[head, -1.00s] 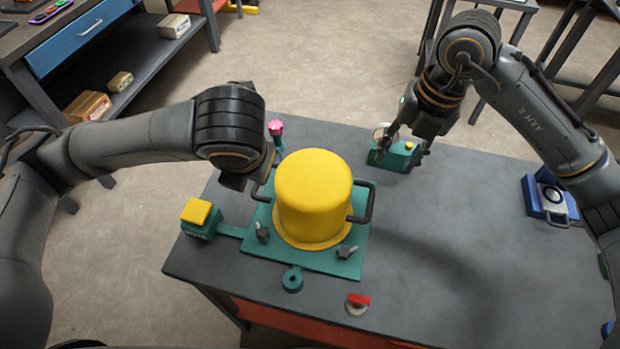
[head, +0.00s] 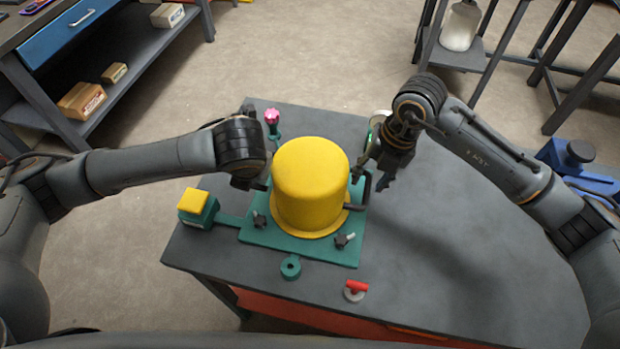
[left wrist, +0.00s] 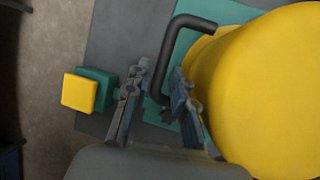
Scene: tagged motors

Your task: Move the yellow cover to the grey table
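The yellow cover (head: 310,185) stands upright on a green plate (head: 290,250) on the dark grey tabletop (head: 440,270). It has a dark bar handle on each side. In the left wrist view, the yellow cover (left wrist: 265,90) is at the right. My left gripper (left wrist: 158,92) is open, with its fingers on either side of the left handle (left wrist: 160,60) and a gap still showing. In the head view its fingertips are mostly hidden by the wrist. My right gripper (head: 374,172) is open beside the right handle (head: 367,190); I cannot tell whether it touches.
A green box with a yellow top (head: 196,205) sits left of the plate. A pink knob (head: 271,118) stands behind the cover, and a red-handled part (head: 355,289) lies in front. Small dark clamps (head: 345,240) flank the cover's base. The tabletop's right side is mostly clear.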

